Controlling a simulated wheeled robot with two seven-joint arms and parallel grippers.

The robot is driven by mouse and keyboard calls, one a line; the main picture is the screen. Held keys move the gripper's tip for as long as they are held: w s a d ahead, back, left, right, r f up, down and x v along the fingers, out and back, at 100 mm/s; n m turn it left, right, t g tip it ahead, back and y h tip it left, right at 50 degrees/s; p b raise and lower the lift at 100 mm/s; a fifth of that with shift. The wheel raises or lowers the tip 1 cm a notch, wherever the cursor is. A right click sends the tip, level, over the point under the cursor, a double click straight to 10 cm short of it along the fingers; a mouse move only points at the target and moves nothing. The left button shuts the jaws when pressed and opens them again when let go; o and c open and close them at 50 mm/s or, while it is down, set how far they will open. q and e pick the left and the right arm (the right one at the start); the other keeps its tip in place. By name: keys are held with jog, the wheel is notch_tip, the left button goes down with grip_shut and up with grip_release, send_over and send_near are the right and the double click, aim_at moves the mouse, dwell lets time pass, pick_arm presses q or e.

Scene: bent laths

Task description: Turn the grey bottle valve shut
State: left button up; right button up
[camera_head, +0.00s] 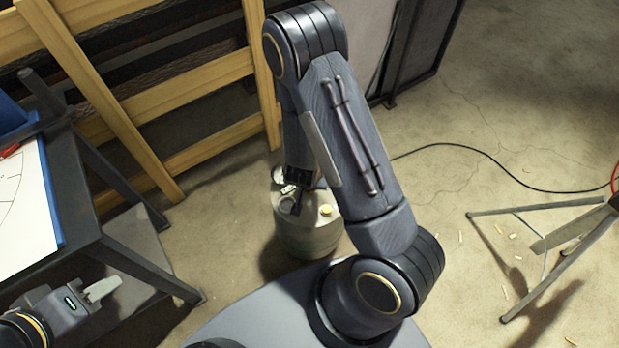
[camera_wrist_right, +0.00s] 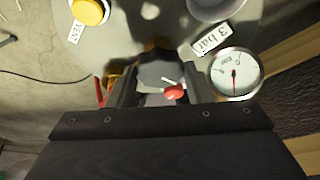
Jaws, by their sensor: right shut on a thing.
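A squat grey bottle (camera_head: 310,238) stands on the floor under my right arm in the head view. My right gripper (camera_head: 298,205) reaches down onto its top. In the right wrist view, the dark grey valve knob (camera_wrist_right: 160,69) sits between the fingers of my right gripper (camera_wrist_right: 161,84), which is shut on it. A red piece with a pale pointer (camera_wrist_right: 173,92) shows beside the knob. A round gauge (camera_wrist_right: 236,73) and a "3 bar" label (camera_wrist_right: 211,39) are to its right. My left gripper (camera_head: 102,290) is empty at the lower left, away from the bottle; its finger gap is unclear.
A yellow cap (camera_wrist_right: 90,11) with a VENT tag is on the bottle top. A dark-framed table (camera_head: 120,255) stands at the left, a wooden rack (camera_head: 190,75) behind. A tripod stand (camera_head: 540,240) and a black cable (camera_head: 470,150) are at the right. Small scraps lie on the floor.

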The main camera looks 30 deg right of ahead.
dwell(0.3)
jog(key=o, duration=1)
jog(key=p+v, duration=0.3)
jog(key=v, duration=0.4)
jog(key=shift+a+r+p, duration=0.1)
jog(key=shift+r+p, duration=0.25)
jog(key=shift+p, duration=0.05)
